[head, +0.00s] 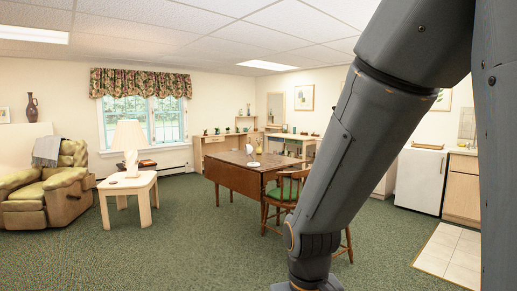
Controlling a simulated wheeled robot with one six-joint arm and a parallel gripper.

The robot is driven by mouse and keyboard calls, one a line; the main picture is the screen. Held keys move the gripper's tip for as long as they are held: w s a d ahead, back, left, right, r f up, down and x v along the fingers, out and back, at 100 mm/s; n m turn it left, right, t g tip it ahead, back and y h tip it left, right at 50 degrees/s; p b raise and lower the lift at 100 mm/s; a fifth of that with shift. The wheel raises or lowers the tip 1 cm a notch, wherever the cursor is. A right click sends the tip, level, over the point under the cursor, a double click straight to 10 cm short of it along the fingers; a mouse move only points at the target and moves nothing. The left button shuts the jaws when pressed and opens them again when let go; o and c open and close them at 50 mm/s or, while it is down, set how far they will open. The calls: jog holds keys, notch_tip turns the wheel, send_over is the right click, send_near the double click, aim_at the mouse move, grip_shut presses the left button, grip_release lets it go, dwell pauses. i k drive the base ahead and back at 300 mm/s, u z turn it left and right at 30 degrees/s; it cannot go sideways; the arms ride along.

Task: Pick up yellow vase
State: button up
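A small yellow upright object (258,147), perhaps the yellow vase, stands on the brown wooden table (229,170) in the middle of the room. It is too small to tell its shape well. A white item (249,149) stands beside it. My dark arm crosses the right half of the head view and runs down past the bottom edge. My gripper is not in view. My arm hides part of the room behind it, to the right of the table.
A wooden chair with a green seat (286,190) stands at the table's near right. A side table (127,185) with a lamp (129,140) and a green armchair (46,190) are at left. Shelves line the back. A white fridge (421,180) is at right. Carpet in front is clear.

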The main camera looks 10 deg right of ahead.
aim_at(258, 150)
jog(key=z, duration=1.45)
jog(key=i, duration=8)
jog(key=u, duration=1.8)
